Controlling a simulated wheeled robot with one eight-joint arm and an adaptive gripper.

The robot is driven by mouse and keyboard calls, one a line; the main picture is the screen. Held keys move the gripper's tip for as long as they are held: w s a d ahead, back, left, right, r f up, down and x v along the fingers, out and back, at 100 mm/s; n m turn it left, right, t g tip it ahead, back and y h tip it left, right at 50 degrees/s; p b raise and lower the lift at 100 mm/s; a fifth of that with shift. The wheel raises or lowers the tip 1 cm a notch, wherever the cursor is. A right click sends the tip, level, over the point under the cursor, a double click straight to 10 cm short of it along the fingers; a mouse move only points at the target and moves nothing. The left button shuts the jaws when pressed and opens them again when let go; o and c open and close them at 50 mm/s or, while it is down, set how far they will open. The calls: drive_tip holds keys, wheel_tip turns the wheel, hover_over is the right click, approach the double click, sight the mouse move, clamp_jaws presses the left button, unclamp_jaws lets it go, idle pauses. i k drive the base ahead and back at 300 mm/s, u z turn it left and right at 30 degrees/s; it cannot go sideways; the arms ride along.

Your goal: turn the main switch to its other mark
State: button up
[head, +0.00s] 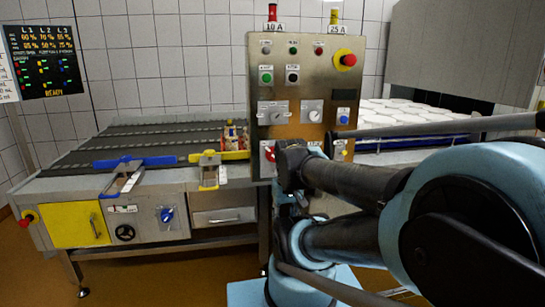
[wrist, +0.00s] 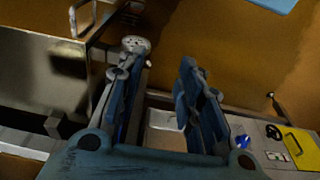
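A steel control panel (head: 300,95) stands upright in the middle of the head view. A red rotary knob (head: 269,151) on a pale plate, low on the panel's left, looks like the main switch. My arm partly covers its right side, and its marks are too small to read. My gripper (wrist: 160,62) is open in the wrist view, with two blue-grey fingers apart and nothing seen between them. In the head view its fingers cannot be made out behind my arm links. I cannot tell the main switch in the wrist view.
Other controls crowd the panel, including a red emergency button (head: 348,60) on yellow and a blue knob (head: 343,120). A conveyor table (head: 110,180) with blue and yellow clamps stands left. White moulds (head: 410,112) lie at right. A yellow cover (wrist: 300,144) shows in the wrist view.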

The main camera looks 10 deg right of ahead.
sight(269, 153)
drive_tip(key=z, duration=1.15)
drive_tip(key=k, duration=2.1)
drive_tip(key=u, duration=0.6)
drive_tip(key=i, duration=1)
drive_tip(key=z, duration=0.05)
